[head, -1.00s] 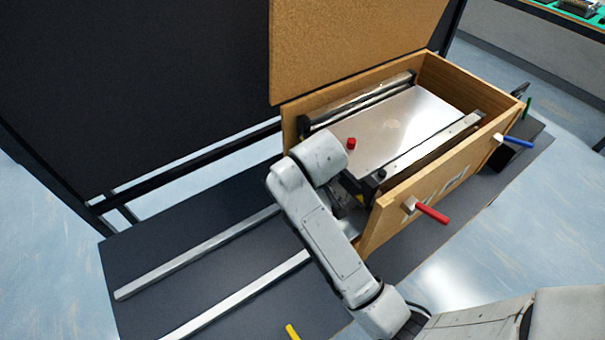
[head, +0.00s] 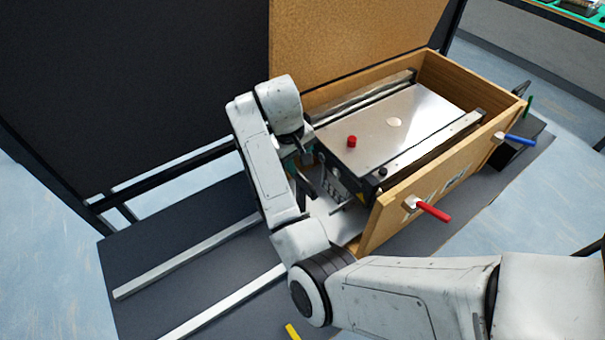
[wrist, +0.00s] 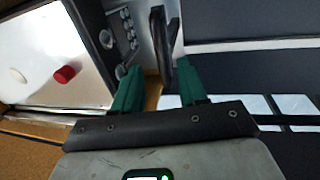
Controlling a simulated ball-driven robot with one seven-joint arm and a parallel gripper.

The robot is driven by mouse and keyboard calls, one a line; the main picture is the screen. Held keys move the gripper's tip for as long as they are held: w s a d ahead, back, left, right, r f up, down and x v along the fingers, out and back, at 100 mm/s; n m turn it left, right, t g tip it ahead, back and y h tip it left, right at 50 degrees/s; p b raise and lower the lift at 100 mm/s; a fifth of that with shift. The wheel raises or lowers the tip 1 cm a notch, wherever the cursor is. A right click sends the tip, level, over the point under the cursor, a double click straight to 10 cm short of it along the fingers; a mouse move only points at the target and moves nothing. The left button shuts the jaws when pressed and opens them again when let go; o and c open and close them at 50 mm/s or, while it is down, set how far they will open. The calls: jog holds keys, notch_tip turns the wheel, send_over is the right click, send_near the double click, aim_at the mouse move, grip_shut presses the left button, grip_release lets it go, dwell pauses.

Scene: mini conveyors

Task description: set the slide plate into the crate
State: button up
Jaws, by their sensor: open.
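The slide plate (head: 405,125) is a flat silver plate with a red knob, on a dark body with connectors on its near end. It lies between the long walls of the wooden crate (head: 440,190), its near end at the crate's open end. The plate also shows at the left of the wrist view (wrist: 45,50). A black upright handle (wrist: 160,40) stands out from its near end. My gripper (wrist: 160,85) is open, its green fingers either side of the handle's lower part in the wrist view. Whether they touch it is unclear. The arm partly hides the gripper in the head view.
The crate's lid (head: 350,40) stands open at the back. A red lever (head: 432,211) and a blue lever (head: 520,141) stick out from the front wall. Two bare rails (head: 190,258) run left from the crate on a dark base.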

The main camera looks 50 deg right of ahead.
aim_at(304, 177)
jog(key=shift+s+d+f, duration=0.1)
jog(key=shift+d+f, duration=0.1)
jog(key=shift+f, duration=0.8)
jog(key=shift+d+f, duration=0.15)
jog(key=shift+f, duration=0.8)
jog(key=shift+s+d+f, duration=0.1)
jog(key=shift+d+f, duration=0.1)
jog(key=shift+f, duration=0.8)
grip_shut()
